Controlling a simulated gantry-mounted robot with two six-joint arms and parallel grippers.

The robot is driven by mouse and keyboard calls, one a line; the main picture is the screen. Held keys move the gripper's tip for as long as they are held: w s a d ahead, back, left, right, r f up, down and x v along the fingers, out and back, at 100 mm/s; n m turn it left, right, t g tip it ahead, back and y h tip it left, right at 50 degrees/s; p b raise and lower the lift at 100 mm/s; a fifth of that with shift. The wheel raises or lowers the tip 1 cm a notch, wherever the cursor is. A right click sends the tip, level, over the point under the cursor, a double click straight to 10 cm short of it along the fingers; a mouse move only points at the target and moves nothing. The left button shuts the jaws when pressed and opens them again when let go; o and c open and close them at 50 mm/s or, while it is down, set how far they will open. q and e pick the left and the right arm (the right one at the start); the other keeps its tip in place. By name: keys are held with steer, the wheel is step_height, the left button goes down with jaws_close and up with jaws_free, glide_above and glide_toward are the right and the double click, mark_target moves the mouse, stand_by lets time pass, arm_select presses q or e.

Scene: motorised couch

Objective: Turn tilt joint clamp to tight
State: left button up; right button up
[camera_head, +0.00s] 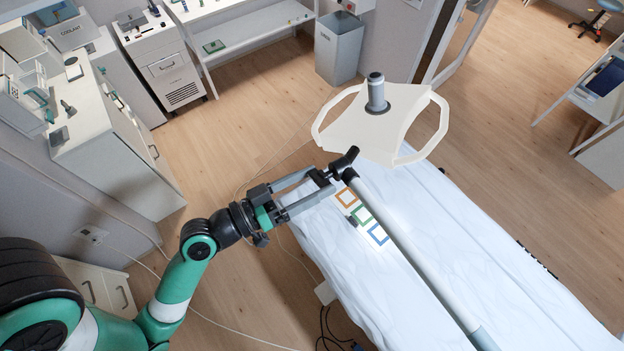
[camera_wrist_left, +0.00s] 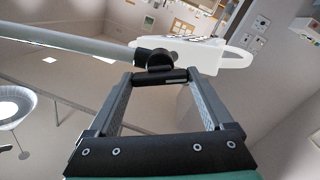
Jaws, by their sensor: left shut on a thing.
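The tilt joint clamp (camera_head: 345,162) is a black joint at the upper end of a long pale pole, just below a white two-handled lamp head (camera_head: 380,130). My left gripper (camera_head: 322,180) reaches in from the left, with its fingertips at the clamp. In the left wrist view, the clamp (camera_wrist_left: 154,58) is a dark rounded body with a short black bar. The fingertips of my left gripper (camera_wrist_left: 160,77) are on the two ends of that bar. The clamp's tightness marking is not readable. My right gripper is not in view.
The pole (camera_head: 410,255) runs diagonally over the white-covered couch (camera_head: 500,260). Orange, green and blue outlined squares show on the couch beside the pole. A grey bin (camera_head: 338,48) and white cabinets (camera_head: 110,135) stand farther back. Open wooden floor lies around the couch.

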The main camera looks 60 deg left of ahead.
arm_select(q)
steer(key=shift+c, duration=0.3)
steer(key=shift+n, duration=0.4)
steer(key=n+p, duration=0.2)
steer(key=n, duration=0.1)
steer(key=shift+r, duration=0.1)
steer(key=n+p, duration=0.2)
steer(key=n, duration=0.3)
stand_by(0.4)
steer(key=o, duration=1.1)
steer(key=shift+o, duration=0.2)
steer(key=shift+s, duration=0.1)
